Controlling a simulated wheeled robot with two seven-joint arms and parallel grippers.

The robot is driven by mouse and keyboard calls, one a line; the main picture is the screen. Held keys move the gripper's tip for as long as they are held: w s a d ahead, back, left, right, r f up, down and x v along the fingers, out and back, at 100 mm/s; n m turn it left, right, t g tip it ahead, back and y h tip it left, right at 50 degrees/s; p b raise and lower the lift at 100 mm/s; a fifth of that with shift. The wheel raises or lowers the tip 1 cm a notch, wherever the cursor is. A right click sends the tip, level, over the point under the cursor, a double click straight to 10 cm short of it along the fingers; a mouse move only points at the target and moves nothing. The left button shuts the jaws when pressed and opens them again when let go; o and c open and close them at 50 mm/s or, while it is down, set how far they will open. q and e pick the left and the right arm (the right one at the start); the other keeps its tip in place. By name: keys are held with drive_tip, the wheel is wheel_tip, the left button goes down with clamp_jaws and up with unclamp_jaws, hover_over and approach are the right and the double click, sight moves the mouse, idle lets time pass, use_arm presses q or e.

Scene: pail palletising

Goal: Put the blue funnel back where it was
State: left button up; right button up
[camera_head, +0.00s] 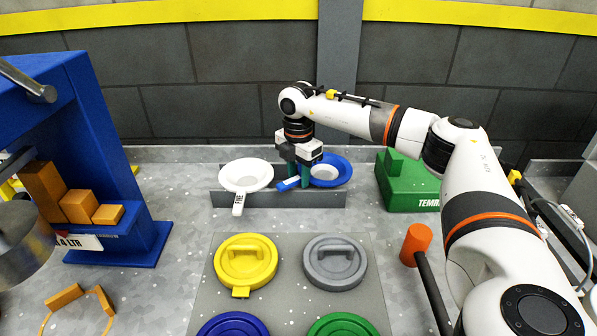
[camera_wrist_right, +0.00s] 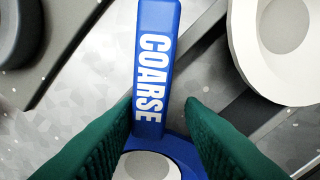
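The blue funnel (camera_head: 335,161) is at the right part of a low grey rack (camera_head: 300,200), by the back wall. Its blue handle (camera_wrist_right: 155,50), marked COARSE, points toward the front left. My right gripper (camera_head: 304,172) is over the handle beside the funnel's bowl. In the right wrist view the two green fingers (camera_wrist_right: 159,108) stand either side of the handle, with a visible gap at the right finger. Whether the funnel is fully seated in the rack is hard to tell. My left gripper is out of view.
A white funnel (camera_head: 246,174) sits at the rack's left. A green block (camera_head: 405,185) stands right of it. Yellow (camera_head: 245,277) and grey (camera_head: 335,277) lids lie on a mat in front. An orange cylinder (camera_head: 415,243) is near my right arm. A blue frame (camera_head: 110,170) stands left.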

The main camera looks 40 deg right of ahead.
drive_tip(key=shift+o, duration=0.2)
drive_tip(key=shift+r, duration=0.15)
wheel_tip(320, 180, up, 13)
idle(0.4)
